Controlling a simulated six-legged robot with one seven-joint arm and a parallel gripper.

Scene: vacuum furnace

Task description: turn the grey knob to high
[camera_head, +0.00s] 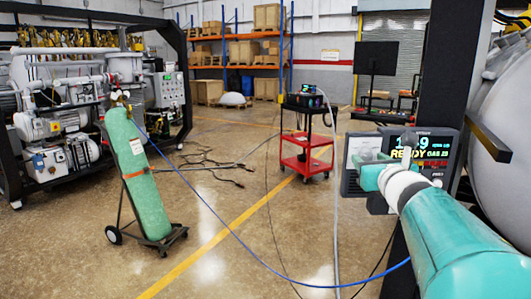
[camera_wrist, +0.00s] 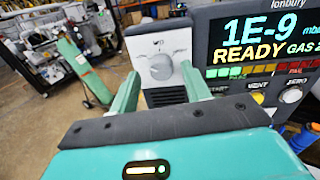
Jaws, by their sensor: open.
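The grey knob (camera_wrist: 161,66) is a round dial on a light panel (camera_wrist: 140,44), left of a dark display unit (camera_wrist: 258,40). Small marks sit above the knob, too small to read, and I cannot tell where it points. My gripper (camera_wrist: 160,71) is open, with one green finger on each side of the knob in the wrist view. No contact between fingers and knob shows. In the head view my gripper (camera_head: 372,172) is in front of the light panel and hides the knob. The display (camera_head: 424,147) reads READY.
Buttons (camera_wrist: 257,98) line the lower part of the display unit. A black post (camera_head: 443,75) stands behind it. A green cylinder on a cart (camera_head: 143,175) stands at left, with a blue hose (camera_head: 232,234) crossing the floor. A red cart (camera_head: 306,150) stands farther back.

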